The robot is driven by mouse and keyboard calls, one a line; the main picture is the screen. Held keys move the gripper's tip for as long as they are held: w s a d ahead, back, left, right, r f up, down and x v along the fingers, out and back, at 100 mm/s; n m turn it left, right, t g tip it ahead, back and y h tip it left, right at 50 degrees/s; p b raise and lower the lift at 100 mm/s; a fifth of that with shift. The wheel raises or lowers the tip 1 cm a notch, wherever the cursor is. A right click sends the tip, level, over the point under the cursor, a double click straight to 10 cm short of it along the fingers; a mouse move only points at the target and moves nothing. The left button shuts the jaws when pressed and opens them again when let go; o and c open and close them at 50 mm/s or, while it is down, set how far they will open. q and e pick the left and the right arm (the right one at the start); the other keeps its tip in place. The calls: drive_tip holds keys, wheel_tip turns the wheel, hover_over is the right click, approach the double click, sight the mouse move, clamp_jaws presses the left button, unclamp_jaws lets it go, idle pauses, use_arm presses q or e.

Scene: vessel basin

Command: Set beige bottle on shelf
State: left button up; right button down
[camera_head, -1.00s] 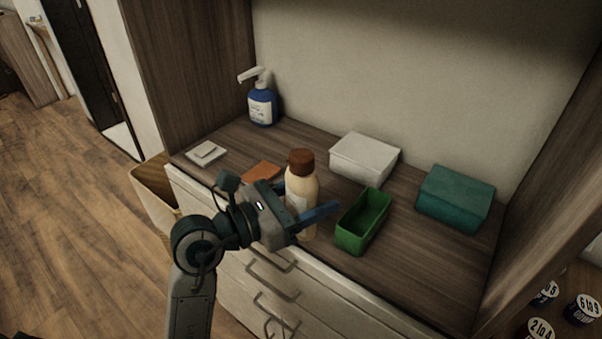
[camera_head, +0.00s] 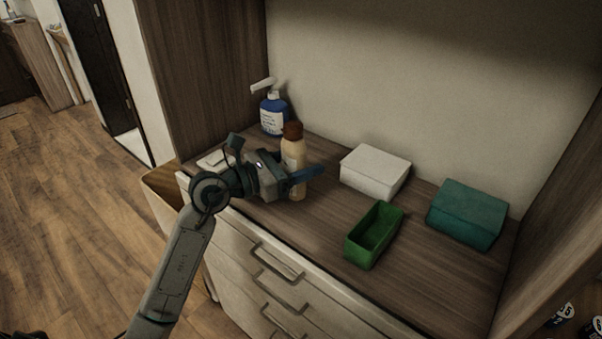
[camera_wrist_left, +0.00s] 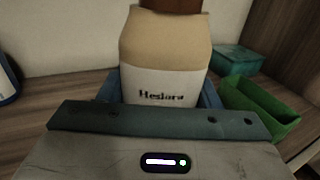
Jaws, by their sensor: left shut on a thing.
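The beige bottle (camera_head: 293,152) has a brown cap and a white label, and it stands upright between the fingers of my left gripper (camera_head: 300,178). In the left wrist view the bottle (camera_wrist_left: 165,60) fills the middle, with the blue fingers on both sides of it. My left gripper is shut on it. The bottle is over the wooden shelf top (camera_head: 310,225); its base is partly hidden by the gripper, so I cannot tell whether it touches the surface. My right gripper is not in view.
A blue pump bottle (camera_head: 272,115) stands behind the beige bottle. A white box (camera_head: 375,172), a green open tray (camera_head: 373,235) and a teal box (camera_head: 467,213) are to the right. A small white item (camera_head: 212,160) lies at left. Bare wood shows between gripper and green tray.

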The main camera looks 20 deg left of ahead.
use_arm(q)
drive_tip(key=shift+f, duration=1.75)
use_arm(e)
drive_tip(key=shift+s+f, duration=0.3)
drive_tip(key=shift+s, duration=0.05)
